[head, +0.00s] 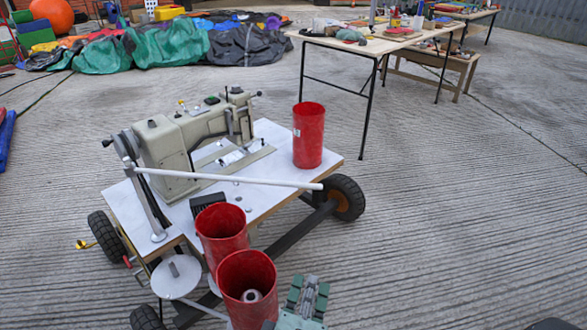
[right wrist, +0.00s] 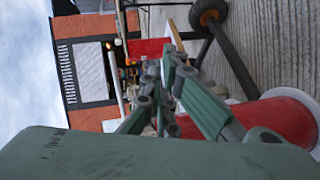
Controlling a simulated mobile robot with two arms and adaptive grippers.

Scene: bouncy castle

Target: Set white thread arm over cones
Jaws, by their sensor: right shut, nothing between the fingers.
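Two red cylinders, a middle one (head: 222,240) and a front one (head: 247,295), stand near the table's front. The rod crosses behind both in the picture. My right gripper (head: 308,290), also in the right wrist view (right wrist: 172,72), is shut and empty, right of the front cylinder.
A sewing machine (head: 190,145) and a third red cylinder (head: 308,140) stand on the white tabletop (head: 275,135) of a wheeled cart. A black wheel (head: 345,198) is at its right. A work table (head: 380,45) stands behind.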

